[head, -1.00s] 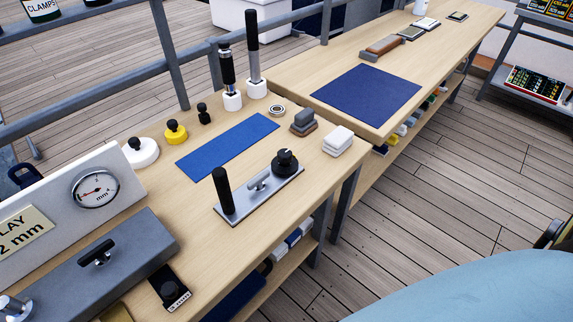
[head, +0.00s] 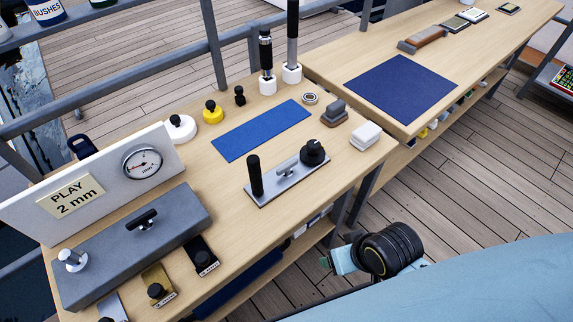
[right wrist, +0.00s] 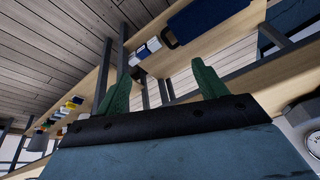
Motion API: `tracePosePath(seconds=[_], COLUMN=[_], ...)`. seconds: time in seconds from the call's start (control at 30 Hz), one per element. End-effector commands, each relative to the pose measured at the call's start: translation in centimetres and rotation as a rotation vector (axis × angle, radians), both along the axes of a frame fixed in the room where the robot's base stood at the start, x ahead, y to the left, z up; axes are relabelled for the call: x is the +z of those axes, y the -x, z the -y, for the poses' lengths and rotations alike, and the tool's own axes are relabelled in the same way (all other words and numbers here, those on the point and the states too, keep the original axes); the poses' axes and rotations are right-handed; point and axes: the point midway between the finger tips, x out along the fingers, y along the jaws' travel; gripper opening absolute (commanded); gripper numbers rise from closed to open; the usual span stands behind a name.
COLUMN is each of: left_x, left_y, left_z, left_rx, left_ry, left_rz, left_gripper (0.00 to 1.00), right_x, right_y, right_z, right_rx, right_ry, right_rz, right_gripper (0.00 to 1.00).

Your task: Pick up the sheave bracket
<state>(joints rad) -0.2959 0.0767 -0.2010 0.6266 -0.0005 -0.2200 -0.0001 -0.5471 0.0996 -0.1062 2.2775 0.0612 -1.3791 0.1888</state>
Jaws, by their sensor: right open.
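No part is labelled as the sheave bracket, so I cannot tell for certain which it is. A flat metal plate (head: 290,183) with an upright black handle, a small T-handle and a black knob lies on the near bench. A long grey block (head: 110,255) with a black T-handle and a pale pin lies left of it. My right gripper (right wrist: 162,85) shows two green fingers spread apart with nothing between them. In the head view, part of my right arm shows beyond the bench's front edge, apart from these parts. My left gripper is out of view.
The near bench (head: 335,215) holds a blue mat (head: 261,130), a dial panel (head: 113,180), small weights, and two upright tools at the back. Small labelled blocks (head: 201,257) lie along the front. A second bench carries a dark blue mat (head: 402,88). Railings run behind.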

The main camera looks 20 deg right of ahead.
Motion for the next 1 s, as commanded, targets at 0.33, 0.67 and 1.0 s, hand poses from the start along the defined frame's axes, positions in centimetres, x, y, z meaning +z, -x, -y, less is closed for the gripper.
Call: tracePosePath(seconds=[0.33,0.67,1.0], left_x=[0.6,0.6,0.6], left_y=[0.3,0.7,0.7], left_z=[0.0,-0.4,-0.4], left_rx=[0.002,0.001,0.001], left_ry=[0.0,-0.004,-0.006], left_rz=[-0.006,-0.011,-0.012], left_gripper=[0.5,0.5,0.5], right_x=[5.7,8.2,9.4], right_y=[-4.1,-9.3,-11.7], right_z=[-2.6,-2.6,-1.1], right_rx=[-0.765,-1.612,-2.007], right_ry=[-0.601,-1.418,-1.896], right_rz=[0.063,-0.134,-0.383], right_gripper=[0.71,0.71,0.71])
